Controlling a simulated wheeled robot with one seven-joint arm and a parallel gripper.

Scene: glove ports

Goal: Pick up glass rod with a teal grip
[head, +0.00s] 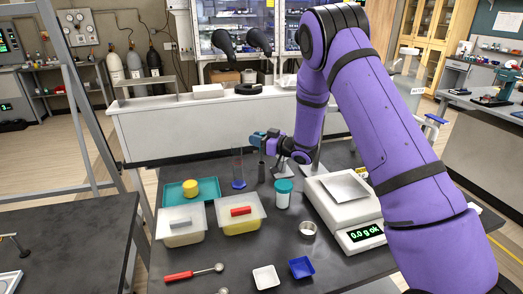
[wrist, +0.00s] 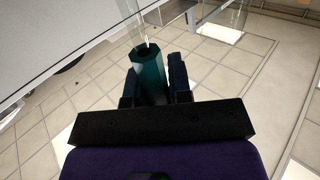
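The glass rod's teal grip (wrist: 150,78) is a dark teal, faceted piece between the two fingers of my gripper (wrist: 155,82) in the wrist view. The right finger lies close along its side, and the left finger is partly hidden behind it. My gripper looks shut on the grip. In the head view my gripper (head: 262,140) reaches left, level, above the dark table. A dark metal tube (head: 262,172) stands below it.
A glass cylinder with a blue base (head: 238,182) stands just left of my gripper. A teal-lidded jar (head: 283,196) and a white balance (head: 340,205) stand nearby. Two tubs (head: 181,238) (head: 243,227), a teal tray (head: 208,187) and a red-handled spoon (head: 180,276) lie left and in front.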

